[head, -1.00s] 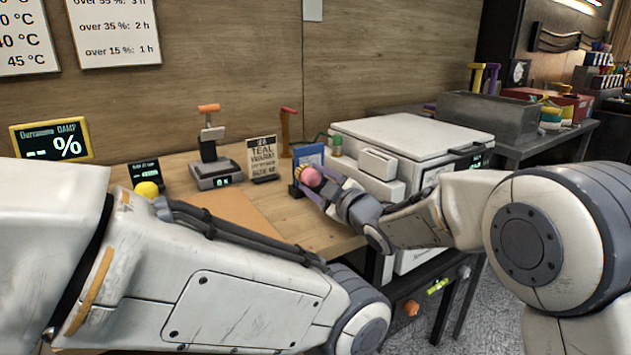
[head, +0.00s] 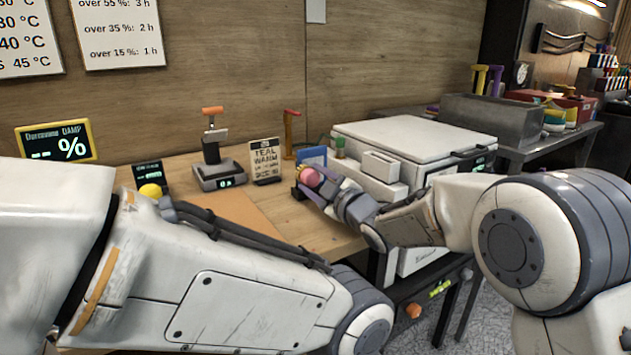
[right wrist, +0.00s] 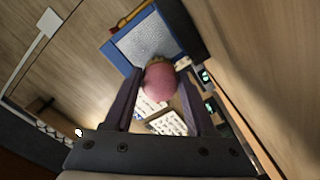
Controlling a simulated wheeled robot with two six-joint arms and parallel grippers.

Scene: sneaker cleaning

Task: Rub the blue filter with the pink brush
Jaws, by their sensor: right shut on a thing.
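The blue filter (head: 313,154) stands upright in a dark holder beside the white machine. In the right wrist view the filter (right wrist: 147,42) shows a pale mesh face inside a blue frame. My right gripper (head: 316,182) is shut on the pink brush (head: 309,177), just in front of the filter. In the right wrist view the pink rounded brush body (right wrist: 159,81) sits between the fingers, its tan bristle end at the filter's lower edge. I cannot tell whether the bristles touch the mesh. My left gripper is out of view; only its arm shows.
The white machine (head: 405,135) stands close to the right of the filter. A brown mat (head: 240,215) lies in front. My left arm crosses the foreground.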

